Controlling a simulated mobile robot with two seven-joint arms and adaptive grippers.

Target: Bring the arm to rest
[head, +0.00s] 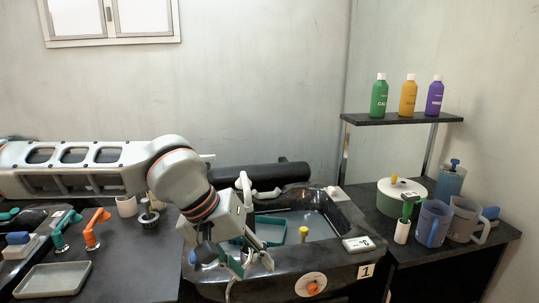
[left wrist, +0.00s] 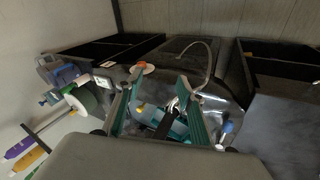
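My left arm reaches in from the left in the head view and bends down over the front left of the sink. Its left gripper (head: 247,270) hangs above the dark sink unit (head: 345,270), fingers pointing down. In the left wrist view the two teal fingers of the left gripper (left wrist: 158,77) stand well apart. Nothing is held between them. The sink basin with a teal tray (head: 245,232) and a yellow-topped item (head: 304,232) lies beyond the gripper. My right gripper is not in view.
A green-white pot (head: 402,198), blue mug (head: 432,224) and grey mug (head: 464,220) stand on the right counter. Three bottles stand on the shelf (head: 400,118) above. An orange-handled tap (head: 97,228) and a grey tray (head: 53,279) are at left. A curved faucet (head: 246,190) rises near my wrist.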

